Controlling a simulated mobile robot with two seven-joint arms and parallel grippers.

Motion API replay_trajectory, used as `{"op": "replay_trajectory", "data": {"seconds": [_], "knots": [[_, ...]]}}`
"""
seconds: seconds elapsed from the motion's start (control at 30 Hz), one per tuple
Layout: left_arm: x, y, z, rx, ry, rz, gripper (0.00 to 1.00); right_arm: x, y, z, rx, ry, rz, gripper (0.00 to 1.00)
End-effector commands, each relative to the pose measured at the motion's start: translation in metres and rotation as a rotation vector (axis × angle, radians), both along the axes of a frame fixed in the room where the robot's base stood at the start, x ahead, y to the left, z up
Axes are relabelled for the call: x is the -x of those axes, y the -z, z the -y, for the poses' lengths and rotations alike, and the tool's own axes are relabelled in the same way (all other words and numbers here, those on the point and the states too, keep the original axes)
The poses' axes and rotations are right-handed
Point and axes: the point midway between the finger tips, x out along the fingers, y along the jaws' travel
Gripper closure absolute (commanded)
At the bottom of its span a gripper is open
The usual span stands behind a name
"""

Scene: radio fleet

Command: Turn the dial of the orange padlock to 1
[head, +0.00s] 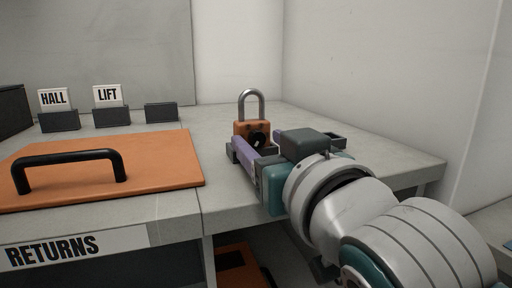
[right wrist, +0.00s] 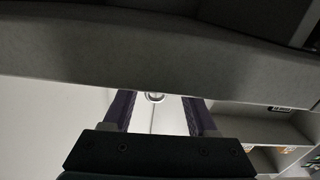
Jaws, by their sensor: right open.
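The orange padlock (head: 252,128) with a grey metal shackle stands upright on the grey counter near its right part, with a dark round dial (head: 257,139) on its front. The dial's figures are too small to read. My right gripper (head: 242,150) is open, its purple fingers pointing at the padlock's front from the near right. It partly covers the padlock's lower part, and I cannot tell whether it touches. In the right wrist view the gripper's two fingers (right wrist: 156,112) stand apart; the padlock cannot be made out there. My left gripper is not in view.
An orange panel (head: 165,165) with a black handle (head: 68,160) lies on the counter at left. Dark holders with HALL (head: 54,98) and LIFT (head: 108,96) cards stand behind it, beside an empty holder (head: 161,112). Walls rise behind and at right.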

Motion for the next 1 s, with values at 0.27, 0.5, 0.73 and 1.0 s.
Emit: {"op": "replay_trajectory", "data": {"seconds": [0.27, 0.5, 0.73, 1.0], "knots": [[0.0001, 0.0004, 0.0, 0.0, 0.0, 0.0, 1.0, -0.0024, -0.0003, -0.0006, 0.0, 0.0, 0.0, 0.42], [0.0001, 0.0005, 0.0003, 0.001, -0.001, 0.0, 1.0, -0.0022, -0.0002, -0.0004, 0.0, 0.0, 0.0, 0.67], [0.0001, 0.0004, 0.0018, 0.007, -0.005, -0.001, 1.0, -0.0022, -0.0001, -0.0004, 0.0, 0.0, 0.0, 0.92], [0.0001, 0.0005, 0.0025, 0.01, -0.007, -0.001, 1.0, -0.0021, 0.0, -0.0004, 0.0, 0.0, 0.0, 1.0]]}}
